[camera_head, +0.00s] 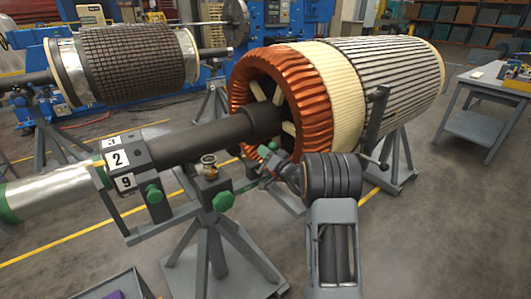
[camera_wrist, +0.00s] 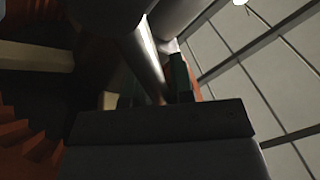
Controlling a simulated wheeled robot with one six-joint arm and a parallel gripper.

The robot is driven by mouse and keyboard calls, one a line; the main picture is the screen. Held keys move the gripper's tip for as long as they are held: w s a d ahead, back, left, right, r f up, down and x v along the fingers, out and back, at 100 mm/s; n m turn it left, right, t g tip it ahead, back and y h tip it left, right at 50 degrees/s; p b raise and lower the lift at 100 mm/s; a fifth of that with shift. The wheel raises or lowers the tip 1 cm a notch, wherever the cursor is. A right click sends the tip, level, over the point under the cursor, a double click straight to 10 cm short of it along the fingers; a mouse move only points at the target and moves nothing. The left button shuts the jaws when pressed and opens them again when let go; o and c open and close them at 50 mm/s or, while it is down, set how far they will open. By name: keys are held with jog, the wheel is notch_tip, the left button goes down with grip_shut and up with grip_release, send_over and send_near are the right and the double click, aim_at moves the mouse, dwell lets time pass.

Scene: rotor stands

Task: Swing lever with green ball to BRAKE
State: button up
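Two green knobs show in the head view on the near rotor stand: one at the left (camera_head: 154,194) and one lower in the middle (camera_head: 223,201). I cannot tell whether either is the ball of the task's lever. No BRAKE marking is readable. My gripper (camera_head: 267,158) is beside the rotor shaft (camera_head: 200,143), right of the middle knob and apart from it. Its fingers are small here, with green bits around them, and I cannot tell whether they hold anything. The wrist view is dark; a greenish block (camera_wrist: 180,78) stands next to a shiny bar (camera_wrist: 140,60).
The big rotor (camera_head: 385,70) with orange windings (camera_head: 255,105) lies close behind my gripper. A workbench (camera_head: 478,125) stands right.

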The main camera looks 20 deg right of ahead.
jog(key=o, duration=0.3)
jog(key=shift+d+r, duration=0.3)
jog(key=shift+r, duration=0.2)
jog(key=b+v, duration=0.1)
jog(key=v, duration=1.2)
jog(key=shift+s+f, duration=0.35)
jog(key=shift+f, duration=0.05)
jog(key=s+a+r+g+h+p, duration=0.2)
jog(key=a+r+g+h+p, duration=0.25)
jog(key=r+g+h, duration=0.35)
jog(key=s+a+n+g+p, duration=0.1)
jog(key=s+a+g, duration=0.2)
jog(key=s+a, duration=0.3)
jog(key=s+a+n+g+y+p, duration=0.1)
jog(key=s+a+g, duration=0.3)
jog(key=s, duration=1)
jog(key=shift+s+a+n+g+p, duration=0.3)
jog(key=shift+a+n+p, duration=0.4)
jog(key=shift+a, duration=0.45)
